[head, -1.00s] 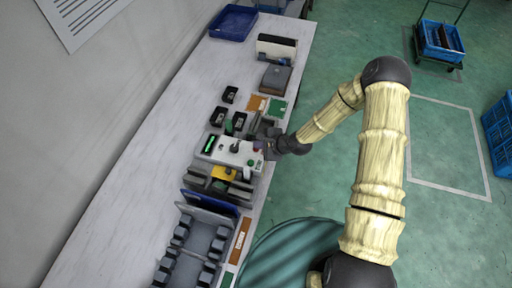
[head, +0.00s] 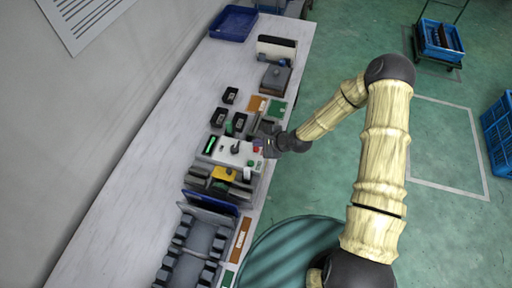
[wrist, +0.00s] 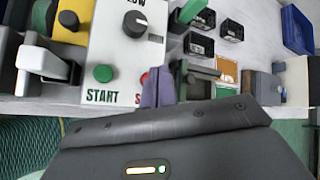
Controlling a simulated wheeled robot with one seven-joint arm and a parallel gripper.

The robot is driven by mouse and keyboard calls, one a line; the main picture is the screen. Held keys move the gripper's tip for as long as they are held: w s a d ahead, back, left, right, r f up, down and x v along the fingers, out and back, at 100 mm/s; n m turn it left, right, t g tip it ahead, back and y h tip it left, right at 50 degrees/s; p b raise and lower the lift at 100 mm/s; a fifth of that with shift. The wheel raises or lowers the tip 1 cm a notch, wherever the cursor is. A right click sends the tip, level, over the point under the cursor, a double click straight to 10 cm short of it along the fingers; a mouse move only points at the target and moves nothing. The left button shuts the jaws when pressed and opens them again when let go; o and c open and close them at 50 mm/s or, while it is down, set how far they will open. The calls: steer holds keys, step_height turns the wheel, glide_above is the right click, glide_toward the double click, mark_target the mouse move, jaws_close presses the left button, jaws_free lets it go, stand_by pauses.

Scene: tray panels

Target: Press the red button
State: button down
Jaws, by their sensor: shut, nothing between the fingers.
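The red button (head: 257,149) is on the right end of the white control box (head: 228,150), beside the green button (head: 250,163). In the wrist view only a sliver of the red button (wrist: 143,79) shows, with its label mostly covered by my fingers. My gripper (head: 263,143) is shut and empty, right beside the red button at the box's right end. Its closed fingers also show in the wrist view (wrist: 157,88). I cannot tell whether a fingertip touches the button. The green START button (wrist: 103,73) and a black knob (wrist: 135,23) are clear of my fingers.
Several black devices (head: 230,95) stand beyond the box. A yellow-topped unit (head: 224,173) and a grey rack with a blue panel (head: 209,203) stand on the near side. The table's left side (head: 130,190) is bare.

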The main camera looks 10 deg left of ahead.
mark_target(259, 151)
step_height(259, 151, up, 4)
steer(key=p, duration=0.2)
steer(key=shift+r+p, duration=0.15)
steer(key=shift+p, duration=0.15)
stand_by(0.7)
steer(key=s+d+r+n+h+b, duration=0.2)
steer(key=d+r+n+h, duration=0.15)
steer(key=d, duration=0.35)
steer(key=s+d+r+n+h+b, duration=0.25)
steer(key=d+r+n, duration=0.25)
steer(key=d, duration=0.3)
steer(key=s+d+r+n+g+h+b, duration=0.1)
steer(key=s+d+r+n+h+b, duration=0.1)
steer(key=s+d+r+n, duration=0.3)
steer(key=s+d+r, duration=0.3)
steer(key=s+r, duration=0.1)
steer(key=s, duration=0.1)
steer(key=shift+s+d+n, duration=0.2)
steer(key=shift+s+n, duration=0.15)
steer(key=shift+s, duration=0.15)
